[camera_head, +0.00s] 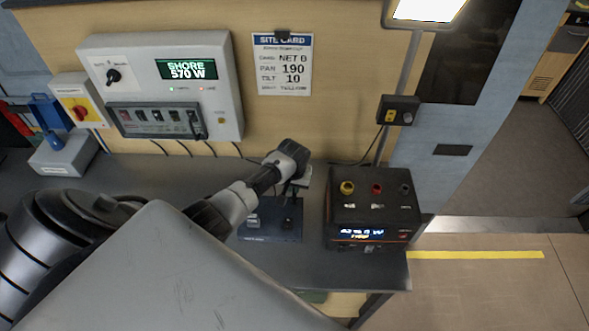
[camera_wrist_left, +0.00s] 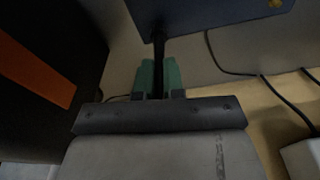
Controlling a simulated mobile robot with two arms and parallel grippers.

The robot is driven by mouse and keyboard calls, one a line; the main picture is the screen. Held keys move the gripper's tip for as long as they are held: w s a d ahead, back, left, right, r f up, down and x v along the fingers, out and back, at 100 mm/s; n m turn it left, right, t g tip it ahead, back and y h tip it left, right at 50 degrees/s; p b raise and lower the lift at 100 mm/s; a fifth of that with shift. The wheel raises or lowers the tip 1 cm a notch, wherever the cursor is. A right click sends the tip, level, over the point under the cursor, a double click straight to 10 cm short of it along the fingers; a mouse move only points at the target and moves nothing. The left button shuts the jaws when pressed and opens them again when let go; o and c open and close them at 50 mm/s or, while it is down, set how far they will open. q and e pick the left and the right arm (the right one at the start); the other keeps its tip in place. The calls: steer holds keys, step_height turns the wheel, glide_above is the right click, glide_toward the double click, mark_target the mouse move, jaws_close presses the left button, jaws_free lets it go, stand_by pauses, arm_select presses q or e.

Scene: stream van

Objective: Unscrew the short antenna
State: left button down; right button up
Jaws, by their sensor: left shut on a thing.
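My left gripper (camera_head: 291,186) points down over a dark blue box (camera_head: 272,236) on the grey bench. In the left wrist view the green fingertips (camera_wrist_left: 158,76) are shut on a thin black rod, the short antenna (camera_wrist_left: 158,46). The rod runs from between the fingers to the box (camera_wrist_left: 215,18). In the head view the wrist hides most of the antenna. Whether its thread is still engaged cannot be seen. My right gripper is not in view.
A black power unit (camera_head: 375,216) with yellow, red and black knobs stands close right of the box. A wall panel (camera_head: 215,85) reads SHORE 570 W. A site card (camera_head: 282,64) hangs on the wall. A lamp pole (camera_head: 400,75) rises behind. Cables lie along the wall.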

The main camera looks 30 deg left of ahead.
arm_select(q)
steer(key=n, duration=0.3)
steer(key=shift+n, duration=0.4)
steer(key=shift+a+n, duration=0.1)
steer(key=shift+n, duration=0.4)
steer(key=shift+r, duration=1.1)
steer(key=shift+r, duration=1.45)
